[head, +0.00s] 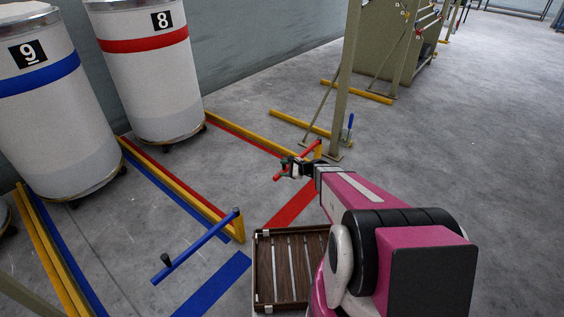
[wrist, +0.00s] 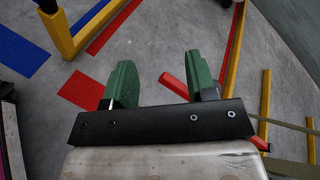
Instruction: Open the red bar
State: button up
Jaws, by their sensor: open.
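The red bar (head: 309,152) is low above the floor in the head view, running from a yellow post at its right end toward the lower left. My gripper (head: 288,168) is at the bar and hides its middle. In the wrist view my gripper (wrist: 158,68) has two green fingers set wide apart with nothing clamped. A red length of the bar (wrist: 174,85) shows between the fingers, nearer the right one, and runs under the gripper's black mount. I cannot tell whether a finger touches it.
A blue bar (head: 205,243) crosses the neighbouring lane. White drums 8 (head: 150,75) and 9 (head: 45,115) stand at left. Yellow floor rails (head: 190,197) divide the lanes. A green-grey frame post (head: 345,80) stands just beyond the red bar. A slatted brown tray (head: 262,270) is below my arm.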

jog(key=w+d+f+m+t+h, duration=0.2)
jog(key=w+d+f+m+t, duration=0.65)
jog(key=m, duration=0.45)
jog(key=a+f+x, duration=0.1)
jog(key=x, duration=1.1)
jog(key=shift+f, duration=0.3)
jog(key=shift+a, duration=0.1)
jog(key=shift+s, duration=0.1)
grip_shut()
